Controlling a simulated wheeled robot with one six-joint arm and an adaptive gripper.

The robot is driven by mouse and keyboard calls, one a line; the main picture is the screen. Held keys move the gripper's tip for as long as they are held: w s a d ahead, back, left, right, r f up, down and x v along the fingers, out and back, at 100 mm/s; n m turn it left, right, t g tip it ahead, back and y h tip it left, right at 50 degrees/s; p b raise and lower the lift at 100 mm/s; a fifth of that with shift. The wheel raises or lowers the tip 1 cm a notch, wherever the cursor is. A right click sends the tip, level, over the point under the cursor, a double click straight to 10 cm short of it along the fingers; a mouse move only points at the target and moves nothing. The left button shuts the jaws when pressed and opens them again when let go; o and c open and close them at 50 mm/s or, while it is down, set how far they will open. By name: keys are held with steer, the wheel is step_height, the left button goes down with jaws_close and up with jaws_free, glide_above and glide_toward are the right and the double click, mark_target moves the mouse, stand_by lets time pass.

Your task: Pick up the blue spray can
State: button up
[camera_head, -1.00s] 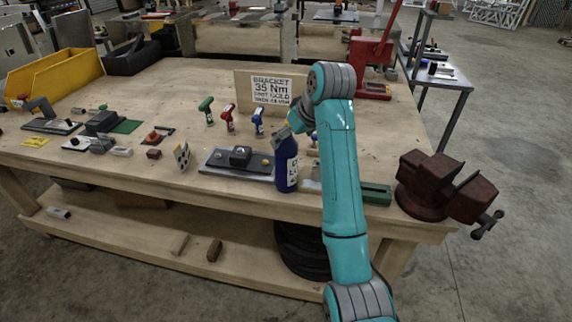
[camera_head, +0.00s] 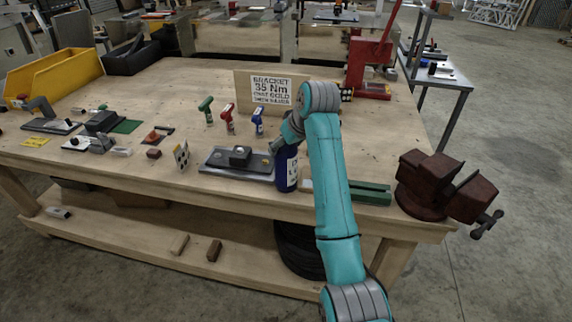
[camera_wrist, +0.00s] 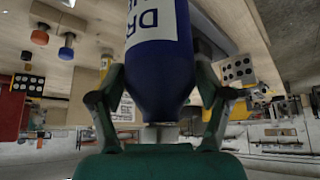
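The blue spray can (camera_head: 287,172) stands upright near the front edge of the workbench, with a white label on its side. In the wrist view the can (camera_wrist: 160,70) fills the upper middle, its tapered top toward my gripper's palm. My gripper (camera_wrist: 160,70) has one finger on each side of the can. The fingers are spread, and narrow gaps seem to show beside the can; firm contact cannot be seen. In the head view my gripper (camera_head: 280,143) is at the can's top, partly hidden by my arm.
A grey plate fixture (camera_head: 236,160) lies just left of the can, and a green block (camera_head: 370,193) lies to the right. Red, blue and green small tools stand behind, before a bracket sign (camera_head: 270,90). A red vise (camera_head: 435,185) is at the right corner.

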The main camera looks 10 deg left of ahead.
jaws_close()
steer(key=shift+r, duration=0.1)
